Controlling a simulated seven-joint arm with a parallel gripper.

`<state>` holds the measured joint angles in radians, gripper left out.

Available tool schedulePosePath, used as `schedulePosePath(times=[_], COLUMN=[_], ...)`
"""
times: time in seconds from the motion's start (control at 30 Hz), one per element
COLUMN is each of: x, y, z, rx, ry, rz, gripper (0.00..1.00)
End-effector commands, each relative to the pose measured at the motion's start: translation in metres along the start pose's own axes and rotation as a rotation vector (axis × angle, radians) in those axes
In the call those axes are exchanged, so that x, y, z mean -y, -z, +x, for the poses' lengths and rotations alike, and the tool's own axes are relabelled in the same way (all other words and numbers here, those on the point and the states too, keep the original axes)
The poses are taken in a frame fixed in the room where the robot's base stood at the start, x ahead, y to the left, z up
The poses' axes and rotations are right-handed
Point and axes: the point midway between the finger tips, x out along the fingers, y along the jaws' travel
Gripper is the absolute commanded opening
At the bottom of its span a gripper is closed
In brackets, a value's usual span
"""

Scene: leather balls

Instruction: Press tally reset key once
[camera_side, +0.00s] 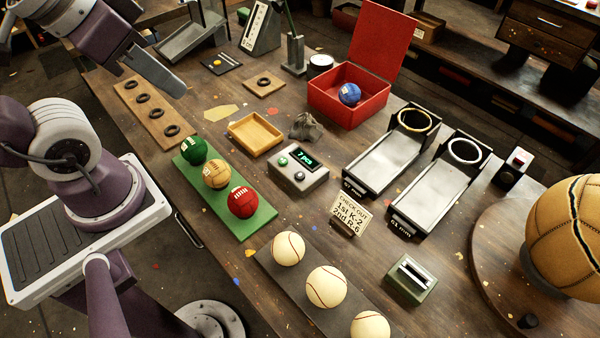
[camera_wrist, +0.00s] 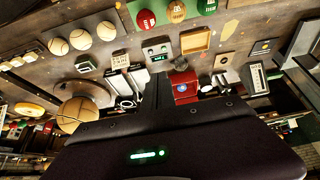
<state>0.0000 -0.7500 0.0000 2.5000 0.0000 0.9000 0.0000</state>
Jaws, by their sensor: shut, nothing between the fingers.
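The tally counter (camera_side: 298,170) is a small grey box on the middle of the bench, with a lit green display (camera_side: 303,157) that seems to read "7 pcs". Its near face has two round keys, a green one (camera_side: 283,162) and a pale grey one (camera_side: 299,176); labels are too small to read. In the wrist view the counter (camera_wrist: 157,51) lies beyond the fingertips. My gripper (camera_side: 176,88) is shut and empty, high at the upper left of the side view, well apart from the counter. It also shows in the wrist view (camera_wrist: 157,76).
Green, tan and red balls on a green tray (camera_side: 262,222) stand left of the counter. A wooden tray (camera_side: 236,139), grey crumpled lump (camera_side: 306,127) and sign (camera_side: 347,216) surround it. Behind is an open red box (camera_side: 376,105); to the right are two metal chutes (camera_side: 385,166).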

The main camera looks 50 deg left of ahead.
Motion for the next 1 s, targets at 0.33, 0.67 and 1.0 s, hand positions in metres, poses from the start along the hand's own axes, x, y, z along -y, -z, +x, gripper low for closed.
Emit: schedulePosePath(times=[0.33, 0.67, 1.0], x=[0.0, 0.0, 0.014], y=[0.0, 0.0, 0.016], z=[0.0, 0.0, 0.012], rx=[0.0, 0.0, -0.01], ry=[0.0, 0.0, 0.058], rz=[0.0, 0.0, 0.058], gripper=[0.0, 0.0, 0.0])
